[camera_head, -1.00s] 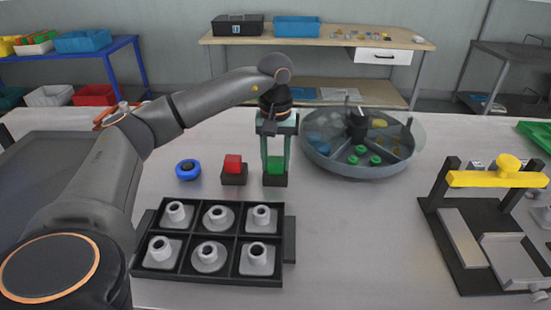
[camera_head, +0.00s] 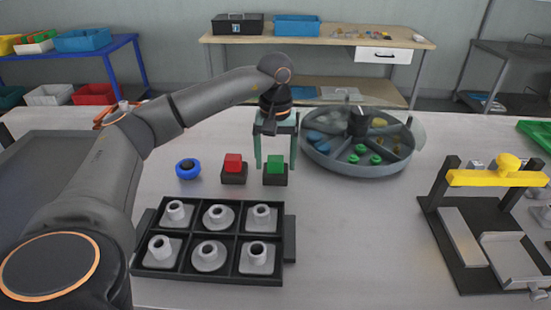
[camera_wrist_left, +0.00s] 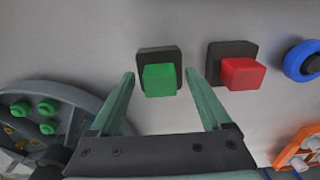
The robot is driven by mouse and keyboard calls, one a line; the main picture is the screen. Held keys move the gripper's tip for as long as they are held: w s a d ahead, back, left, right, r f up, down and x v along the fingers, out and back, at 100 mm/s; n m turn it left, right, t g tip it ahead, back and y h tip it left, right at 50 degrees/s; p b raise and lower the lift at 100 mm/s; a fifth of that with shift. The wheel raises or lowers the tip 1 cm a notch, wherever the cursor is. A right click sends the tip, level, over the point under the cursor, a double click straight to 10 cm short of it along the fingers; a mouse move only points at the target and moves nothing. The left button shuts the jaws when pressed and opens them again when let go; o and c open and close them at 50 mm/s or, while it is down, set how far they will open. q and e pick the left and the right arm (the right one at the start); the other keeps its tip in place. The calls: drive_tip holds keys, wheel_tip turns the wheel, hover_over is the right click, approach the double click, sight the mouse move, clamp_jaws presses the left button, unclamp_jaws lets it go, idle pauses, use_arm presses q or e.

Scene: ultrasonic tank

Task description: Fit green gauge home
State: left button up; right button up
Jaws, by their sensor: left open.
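The green gauge (camera_head: 275,168) is a small green block seated in a dark square base (camera_head: 275,181) on the table, just right of the red block. In the left wrist view the green gauge (camera_wrist_left: 159,80) shows between the fingertips. My left gripper (camera_head: 276,158) is open over it, its two pale green fingers apart on either side of the block. In the left wrist view my left gripper (camera_wrist_left: 160,77) shows a gap between each finger and the block. My right gripper is not in view.
A red block (camera_head: 233,163) in its own dark base and a blue ring (camera_head: 188,169) stand to the left. A black tray (camera_head: 236,213) of grey parts is in front. A round grey tank (camera_head: 345,165) is close on the right, a yellow-barred fixture (camera_head: 497,178) beyond.

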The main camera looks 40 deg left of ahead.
sight(276, 159)
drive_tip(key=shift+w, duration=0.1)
use_arm(q)
wheel_tip(276, 159, up, 7)
drive_tip(key=shift+f+p, duration=0.1)
drive_tip(key=shift+p, duration=0.25)
wheel_tip(276, 159, up, 6)
drive_tip(key=shift+f+p, duration=0.15)
drive_tip(key=shift+p, duration=0.9)
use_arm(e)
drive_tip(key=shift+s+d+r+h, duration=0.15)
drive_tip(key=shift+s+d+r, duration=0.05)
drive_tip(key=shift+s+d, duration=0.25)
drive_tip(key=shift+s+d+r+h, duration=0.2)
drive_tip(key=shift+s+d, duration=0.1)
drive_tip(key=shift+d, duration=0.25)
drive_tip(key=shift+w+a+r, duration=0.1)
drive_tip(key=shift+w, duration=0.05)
